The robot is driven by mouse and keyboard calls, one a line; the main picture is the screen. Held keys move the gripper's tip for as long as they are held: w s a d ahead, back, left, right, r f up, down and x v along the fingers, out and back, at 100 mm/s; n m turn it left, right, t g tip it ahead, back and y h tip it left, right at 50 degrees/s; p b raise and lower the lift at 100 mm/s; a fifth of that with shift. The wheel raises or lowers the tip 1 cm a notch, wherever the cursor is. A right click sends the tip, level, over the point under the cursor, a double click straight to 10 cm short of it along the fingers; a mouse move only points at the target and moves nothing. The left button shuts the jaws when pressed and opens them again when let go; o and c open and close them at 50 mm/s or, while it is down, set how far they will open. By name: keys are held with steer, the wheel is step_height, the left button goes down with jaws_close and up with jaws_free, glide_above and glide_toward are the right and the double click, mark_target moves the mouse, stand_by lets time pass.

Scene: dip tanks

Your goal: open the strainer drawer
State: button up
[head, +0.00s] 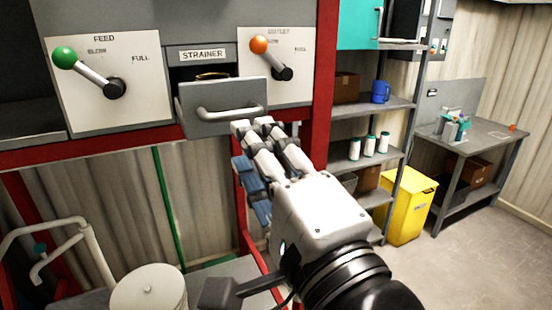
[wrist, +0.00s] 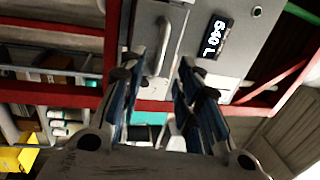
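The strainer drawer (head: 190,112) is a grey drawer under the STRAINER label (head: 202,54). It stands out from the panel, with a dark gap above its front and a brass-coloured rim (head: 212,75) showing inside. Its pale bar handle (head: 230,112) runs across the front. My gripper (head: 252,125) is just below and right of the handle's right end. In the wrist view my gripper (wrist: 157,70) has its two fingers spread with nothing between them. The handle (wrist: 163,48) shows beyond the fingertips, in the space between them; contact is not visible.
A green-knobbed FEED lever (head: 90,70) is left of the drawer, and an orange-knobbed lever (head: 270,57) is right. A red post (head: 322,70) stands close to the right. Shelves (head: 372,105), a yellow bin (head: 405,208) and a workbench (head: 475,137) are further right.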

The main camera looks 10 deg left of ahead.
steer(key=shift+v, duration=0.95)
steer(key=shift+f, duration=0.1)
steer(key=w+d+f+n+g+h+b, duration=0.1)
steer(key=d+f+n+g+h+b, duration=0.2)
steer(key=f, duration=0.7)
steer(key=w+d+f+n+g+h+b, duration=0.1)
steer(key=d+f+n+g+h, duration=0.3)
steer(key=f, duration=0.7)
steer(key=s+d+f+n+g+h+b, duration=0.1)
steer(key=s+d+f+n+g+h, duration=0.2)
steer(key=s+d+f, duration=0.6)
steer(key=d+f+n+g, duration=0.1)
steer(key=d+f+g, duration=0.1)
steer(key=d+f, duration=0.1)
steer(key=shift+s+d+f+n+h+b, duration=0.2)
steer(key=shift+n+h+b, duration=0.1)
steer(key=shift+n, duration=0.1)
steer(key=shift+a, duration=0.1)
